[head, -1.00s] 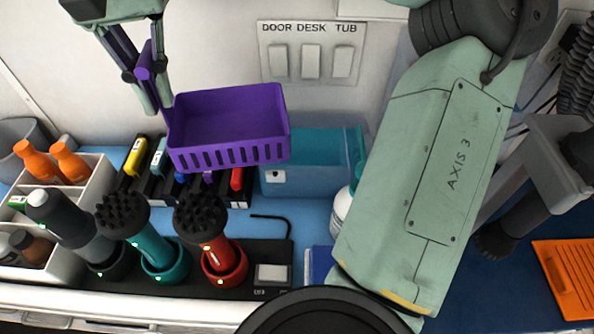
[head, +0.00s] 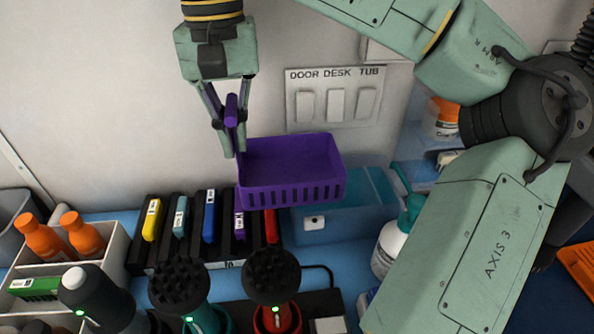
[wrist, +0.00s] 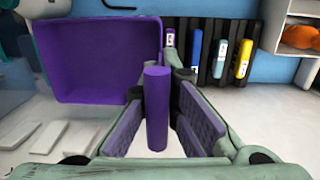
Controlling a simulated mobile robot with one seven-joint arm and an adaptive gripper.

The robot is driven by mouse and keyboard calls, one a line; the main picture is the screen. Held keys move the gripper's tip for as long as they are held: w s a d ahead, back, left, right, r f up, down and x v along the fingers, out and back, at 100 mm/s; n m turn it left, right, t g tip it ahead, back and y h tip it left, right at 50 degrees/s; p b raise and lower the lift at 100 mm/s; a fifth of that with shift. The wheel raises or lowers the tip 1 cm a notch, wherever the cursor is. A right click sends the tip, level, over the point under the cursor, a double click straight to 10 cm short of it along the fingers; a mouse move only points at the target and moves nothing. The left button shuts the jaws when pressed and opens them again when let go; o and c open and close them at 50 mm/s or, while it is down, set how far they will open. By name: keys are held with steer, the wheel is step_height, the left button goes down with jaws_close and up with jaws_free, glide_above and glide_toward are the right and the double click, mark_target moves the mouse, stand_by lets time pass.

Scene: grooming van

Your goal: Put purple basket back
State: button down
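The purple basket (head: 290,188) is an open-topped tray with slotted sides and an upright post handle at its left. My gripper (head: 229,135) points down from above and is shut around the handle. The basket hangs level, with its lower edge in front of the translucent blue bin in the head view. In the wrist view the handle (wrist: 157,108) stands between the finger pads of my gripper (wrist: 160,90), and the empty basket interior (wrist: 97,55) shows at upper left.
A blue translucent bin (head: 345,215) stands behind and below the basket. A black rack (head: 137,258) of coloured cartridges is left of it. Black-bristled brushes (head: 270,275) stand in front. A white bottle (head: 388,250) is at right. A switch panel (head: 335,98) is on the wall.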

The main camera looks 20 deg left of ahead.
steer(key=p, duration=0.2)
glide_above(293, 164)
step_height(293, 164, down, 8)
steer(key=shift+s+r, duration=0.1)
steer(key=shift+r, duration=0.1)
steer(key=shift+f, duration=2.35)
steer(key=shift+f, duration=0.45)
